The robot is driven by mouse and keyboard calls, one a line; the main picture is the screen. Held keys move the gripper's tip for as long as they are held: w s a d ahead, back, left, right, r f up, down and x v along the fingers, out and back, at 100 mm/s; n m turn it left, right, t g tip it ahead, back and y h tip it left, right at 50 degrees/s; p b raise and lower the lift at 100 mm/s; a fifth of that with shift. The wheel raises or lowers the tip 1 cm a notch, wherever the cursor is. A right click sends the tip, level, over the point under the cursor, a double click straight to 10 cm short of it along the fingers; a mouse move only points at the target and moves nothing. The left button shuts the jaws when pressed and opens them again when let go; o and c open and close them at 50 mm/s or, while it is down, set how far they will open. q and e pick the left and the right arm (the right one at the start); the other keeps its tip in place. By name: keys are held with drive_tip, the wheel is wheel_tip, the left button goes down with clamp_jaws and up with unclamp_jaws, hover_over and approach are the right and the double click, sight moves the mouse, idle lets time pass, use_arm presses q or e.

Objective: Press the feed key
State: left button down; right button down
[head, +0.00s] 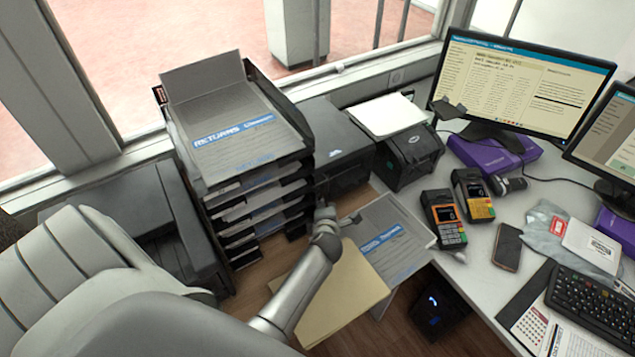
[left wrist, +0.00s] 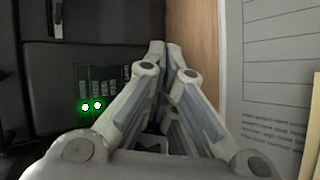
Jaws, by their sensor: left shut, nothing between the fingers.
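My left gripper (head: 323,208) is shut and empty, low in front of a black printer (head: 340,145). In the left wrist view its fingertips (left wrist: 166,48) are together beside a dark housing (left wrist: 60,60), with two green lights and small markings on its panel (left wrist: 95,95). The fingertips are just right of this panel, over or near a strip of wood. I cannot make out the feed key for certain, nor whether the fingertips touch anything. My right gripper is not in view.
A stack of black paper trays (head: 250,190) stands left of the gripper. A smaller black printer (head: 412,152) and two card terminals (head: 443,220) stand further right.

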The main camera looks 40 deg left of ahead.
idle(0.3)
use_arm(q)
drive_tip(key=shift+s+d+p, duration=0.25)
drive_tip(key=shift+d+p, duration=0.05)
drive_tip(key=shift+d, duration=0.2)
